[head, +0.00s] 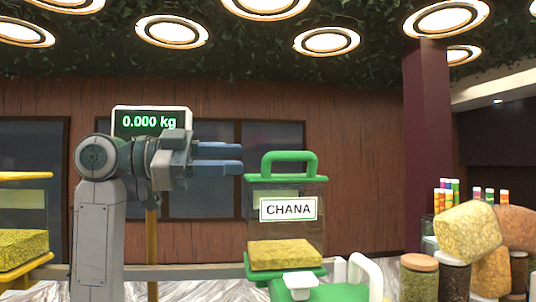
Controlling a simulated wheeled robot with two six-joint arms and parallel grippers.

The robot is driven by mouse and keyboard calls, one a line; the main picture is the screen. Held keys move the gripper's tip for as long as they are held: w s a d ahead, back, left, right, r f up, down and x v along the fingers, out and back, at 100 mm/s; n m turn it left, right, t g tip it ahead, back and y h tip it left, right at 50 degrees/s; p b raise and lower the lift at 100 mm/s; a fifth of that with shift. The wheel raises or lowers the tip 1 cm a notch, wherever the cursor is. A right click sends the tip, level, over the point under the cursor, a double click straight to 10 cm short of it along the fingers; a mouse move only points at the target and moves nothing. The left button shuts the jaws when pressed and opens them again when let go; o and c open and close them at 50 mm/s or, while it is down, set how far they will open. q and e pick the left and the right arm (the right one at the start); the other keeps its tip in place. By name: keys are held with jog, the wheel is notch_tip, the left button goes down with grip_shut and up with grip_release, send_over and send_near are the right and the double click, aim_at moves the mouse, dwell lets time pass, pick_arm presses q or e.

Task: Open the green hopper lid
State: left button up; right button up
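The green hopper lid (286,178) lies flat on top of a clear hopper (257,232) labelled CHANA. A raised green handle (289,157) stands on the lid. The lid looks closed. Yellow grain (285,254) fills the bottom of the hopper. My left gripper (241,158) is to the left of the lid handle, about level with it, its fingers pointing right. A gap shows between the two fingers and nothing is in it. The fingertips appear just short of the handle; the depth between them is hard to tell. My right gripper is not in view.
A scale display (150,122) reading 0.000 kg stands behind my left arm. A yellow-lidded hopper (22,177) is at the far left. Jars (419,278) and large sacks (467,232) crowd the right. A white curved handle (366,271) is right of the green hopper's base.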

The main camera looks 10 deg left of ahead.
aim_at(267, 154)
pick_arm(q)
jog(key=p+x, duration=0.1)
jog(key=x, duration=0.1)
jog(key=p+x, duration=0.1)
jog(key=x, duration=0.1)
jog(key=p+x, duration=0.1)
jog(key=x, duration=0.2)
jog(key=shift+s+r, duration=0.3)
jog(key=shift+w+d+f+p, duration=0.1)
jog(key=shift+w+d+p, duration=0.3)
jog(key=shift+d+p, duration=0.3)
jog(key=shift+x, duration=0.85)
jog(key=shift+s+a+f, duration=0.1)
jog(key=shift+a+f, duration=0.05)
jog(key=shift+a, duration=0.05)
jog(key=shift+c, duration=1.1)
grip_shut()
